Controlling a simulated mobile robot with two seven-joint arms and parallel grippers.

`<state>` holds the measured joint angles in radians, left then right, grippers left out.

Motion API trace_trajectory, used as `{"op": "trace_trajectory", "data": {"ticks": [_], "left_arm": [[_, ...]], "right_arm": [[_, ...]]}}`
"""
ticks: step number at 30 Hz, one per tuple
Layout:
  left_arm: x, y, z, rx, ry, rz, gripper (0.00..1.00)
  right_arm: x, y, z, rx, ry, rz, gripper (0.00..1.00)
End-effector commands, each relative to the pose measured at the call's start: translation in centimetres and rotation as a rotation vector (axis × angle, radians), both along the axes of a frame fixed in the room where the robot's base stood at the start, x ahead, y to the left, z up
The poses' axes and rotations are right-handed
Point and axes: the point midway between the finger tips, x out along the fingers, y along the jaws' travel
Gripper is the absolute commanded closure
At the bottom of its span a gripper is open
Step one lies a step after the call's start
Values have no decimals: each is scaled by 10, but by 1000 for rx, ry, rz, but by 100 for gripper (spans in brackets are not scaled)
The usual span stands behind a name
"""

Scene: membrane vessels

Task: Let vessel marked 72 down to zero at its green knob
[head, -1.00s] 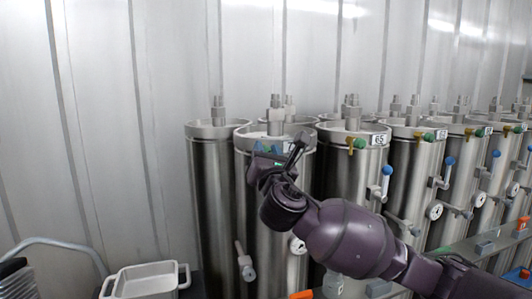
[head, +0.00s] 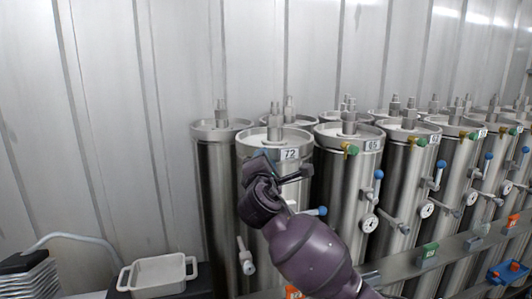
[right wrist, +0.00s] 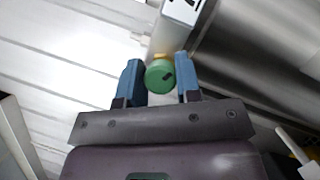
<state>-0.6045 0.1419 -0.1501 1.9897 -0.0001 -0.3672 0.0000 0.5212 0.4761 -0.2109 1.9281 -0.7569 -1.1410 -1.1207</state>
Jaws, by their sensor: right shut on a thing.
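The vessel marked 72 (head: 267,252) is a tall steel cylinder with a flat lid, and its white label (head: 290,154) sits near the top rim. My right gripper (head: 274,167) is at its upper front, just below the label. In the right wrist view its blue fingertips (right wrist: 158,80) stand on both sides of the round green knob (right wrist: 160,77), shut on it. The knob has a dark mark on its face. In the head view the gripper hides the knob. My left gripper is in neither view.
A blue-handled lever (head: 318,211) sticks out beside my right arm. A white tub (head: 158,275) stands at lower left. A rail with coloured tags (head: 400,262) runs along the vessels' front.

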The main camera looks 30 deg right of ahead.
Motion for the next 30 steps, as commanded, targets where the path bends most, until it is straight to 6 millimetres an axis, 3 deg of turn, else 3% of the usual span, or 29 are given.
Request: {"op": "trace_trajectory", "data": {"ticks": [3,13,30], "left_arm": [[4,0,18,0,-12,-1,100],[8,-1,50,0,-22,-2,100],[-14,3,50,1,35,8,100]], "right_arm": [[0,1,2,114,-20,0,92],[0,0,1,419,-84,-3,92],[0,0,-2,907,-191,-4,92]]}}
